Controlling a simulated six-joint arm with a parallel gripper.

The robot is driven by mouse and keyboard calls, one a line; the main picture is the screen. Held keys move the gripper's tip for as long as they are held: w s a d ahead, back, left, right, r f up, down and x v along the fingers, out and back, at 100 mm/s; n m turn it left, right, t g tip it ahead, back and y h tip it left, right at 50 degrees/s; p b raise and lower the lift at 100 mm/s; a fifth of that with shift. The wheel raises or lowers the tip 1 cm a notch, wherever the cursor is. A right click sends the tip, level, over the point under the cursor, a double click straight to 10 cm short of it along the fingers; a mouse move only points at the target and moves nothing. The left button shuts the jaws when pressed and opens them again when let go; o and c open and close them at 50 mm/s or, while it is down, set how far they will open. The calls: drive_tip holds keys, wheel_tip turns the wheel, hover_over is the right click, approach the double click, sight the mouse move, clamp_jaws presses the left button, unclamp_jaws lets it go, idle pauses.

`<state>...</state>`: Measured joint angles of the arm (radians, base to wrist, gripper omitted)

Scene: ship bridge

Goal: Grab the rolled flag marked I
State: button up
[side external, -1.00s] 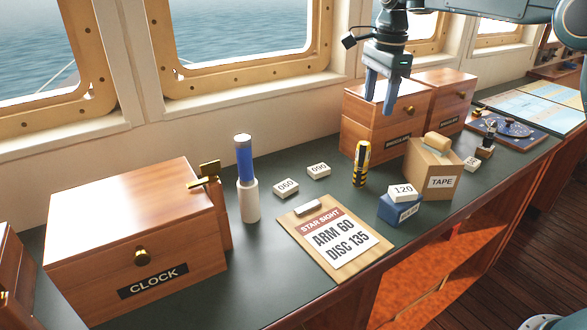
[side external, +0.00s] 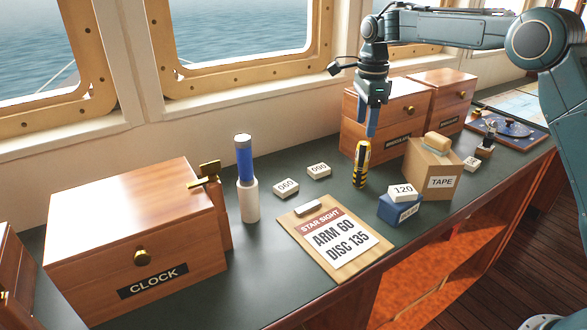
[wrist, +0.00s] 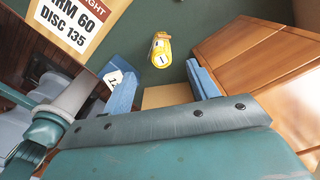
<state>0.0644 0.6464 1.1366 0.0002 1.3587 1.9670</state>
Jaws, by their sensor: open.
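The rolled flag marked I (side external: 361,166) is a short yellow-and-black roll standing upright on the dark green counter, in front of the wooden cabinets. In the wrist view the flag (wrist: 161,52) is seen from above, with a white label reading I on its end. My gripper (side external: 371,130) points down just above the flag, its fingers lined up one behind the other. In the wrist view my open gripper (wrist: 163,78) has empty space between its blue fingers, and the flag lies beyond the fingertips, roughly centred between them.
Wooden cabinets (side external: 383,122) stand close behind the flag. A TAPE box (side external: 432,170) and a blue box (side external: 400,209) with a 120 block stand to its right. A clipboard (side external: 335,240) lies in front. A blue roll (side external: 244,160) stands in a white holder at left.

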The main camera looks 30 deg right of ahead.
sight(363, 154)
drive_tip(key=shift+f, duration=2.45)
drive_tip(key=shift+d+f, duration=0.2)
drive_tip(key=shift+f, duration=2.4)
drive_tip(key=c, duration=1.1)
